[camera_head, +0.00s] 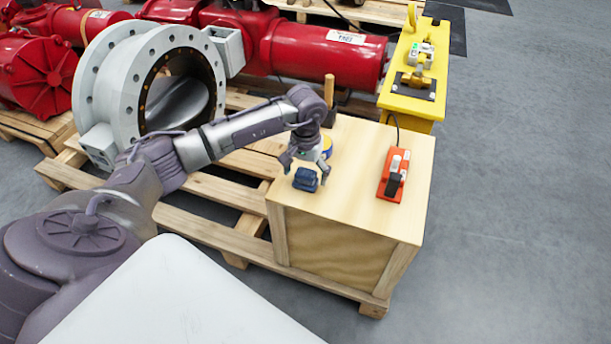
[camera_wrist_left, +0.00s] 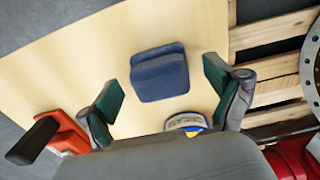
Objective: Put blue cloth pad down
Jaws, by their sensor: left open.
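The blue cloth pad (camera_head: 306,180) lies folded on the top of the wooden box (camera_head: 345,215), near its left front part. My left gripper (camera_head: 306,171) is just above and around the pad in the head view. In the left wrist view the pad (camera_wrist_left: 160,73) lies on the light wood, ahead of and between the two spread fingers (camera_wrist_left: 162,92). The fingers are open, with clear gaps to the pad on both sides, and hold nothing. My right gripper is in neither view.
On the box, an orange-red tool (camera_head: 393,175) lies to the right and a blue-and-yellow round item (camera_head: 326,146) stands behind my gripper. A wooden-handled tool (camera_head: 329,92) is at the back edge. A grey flanged valve (camera_head: 150,85) stands left on pallets. Free box top lies between pad and orange tool.

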